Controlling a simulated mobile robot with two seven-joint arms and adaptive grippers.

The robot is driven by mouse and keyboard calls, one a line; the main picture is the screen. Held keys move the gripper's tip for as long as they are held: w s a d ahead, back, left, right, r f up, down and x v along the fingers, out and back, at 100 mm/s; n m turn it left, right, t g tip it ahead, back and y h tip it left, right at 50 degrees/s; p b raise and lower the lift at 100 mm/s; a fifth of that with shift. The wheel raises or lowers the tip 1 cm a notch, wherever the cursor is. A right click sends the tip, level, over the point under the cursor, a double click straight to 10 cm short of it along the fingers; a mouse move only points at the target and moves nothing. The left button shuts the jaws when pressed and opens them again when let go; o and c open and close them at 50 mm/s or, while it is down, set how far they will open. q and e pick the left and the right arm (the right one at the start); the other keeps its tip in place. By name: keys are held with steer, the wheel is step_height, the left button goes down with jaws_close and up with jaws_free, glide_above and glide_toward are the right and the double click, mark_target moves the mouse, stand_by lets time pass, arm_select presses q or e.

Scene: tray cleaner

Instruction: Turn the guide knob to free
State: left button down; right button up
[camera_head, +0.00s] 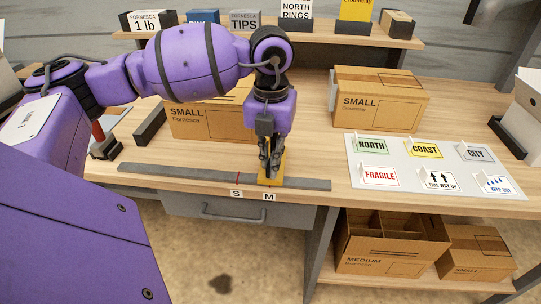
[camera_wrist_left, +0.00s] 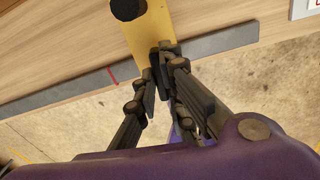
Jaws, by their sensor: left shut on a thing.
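The yellow guide (camera_head: 273,170) sits across the grey rail (camera_head: 140,176) at the table's front edge, by the M label (camera_head: 270,197). In the left wrist view the yellow guide (camera_wrist_left: 150,30) carries a round black knob (camera_wrist_left: 128,9), cut by the top edge. My left gripper (camera_head: 271,166) points down over the guide. In the wrist view its fingers (camera_wrist_left: 160,72) are shut on the guide's near end, apart from the black knob. The fingers hide the gripped part. The knob's setting cannot be read. My right gripper is not in view.
A red mark and an S label (camera_head: 236,194) lie left of the guide. A small carton (camera_head: 205,122) stands behind the gripper, another (camera_head: 380,100) to the right. A sign board (camera_head: 405,162) lies on the right. A drawer (camera_head: 235,211) is below.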

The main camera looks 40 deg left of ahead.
arm_select(q)
steer(key=shift+n, duration=0.7)
steer(key=c, duration=1.8)
jaws_free()
steer(key=shift+c, duration=0.2)
steer(key=shift+r, duration=0.25)
step_height(320, 180, up, 12)
steer(key=shift+f, duration=0.2)
steer(key=shift+f, duration=0.1)
